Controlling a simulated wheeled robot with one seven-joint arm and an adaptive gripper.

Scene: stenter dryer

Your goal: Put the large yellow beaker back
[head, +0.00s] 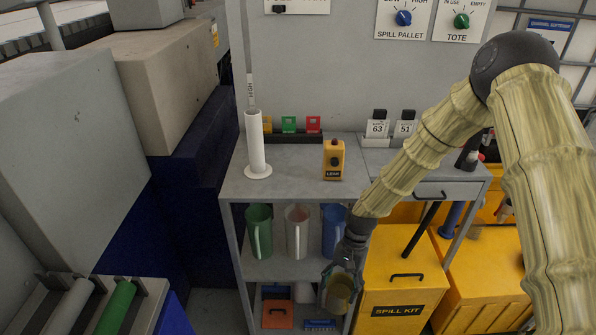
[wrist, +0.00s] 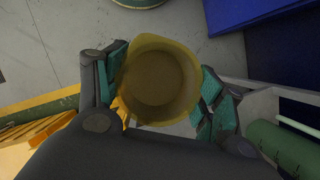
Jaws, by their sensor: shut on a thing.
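The large yellow beaker (wrist: 160,78) is in the wrist view, seen from above into its open mouth. It sits between the two fingers of my gripper (wrist: 160,88), which are shut on its sides. In the head view the beaker (head: 339,292) is partly hidden by my gripper (head: 342,280). It is held in front of the right side of the shelf unit, below the middle shelf. A green jug (head: 259,232), a white jug (head: 297,232) and a blue jug (head: 334,230) stand in a row on the middle shelf (head: 275,268). My gripper partly covers the area right of the blue jug.
A yellow spill kit bin (head: 398,290) stands to the right. An orange item (head: 277,313) lies on the lower shelf.

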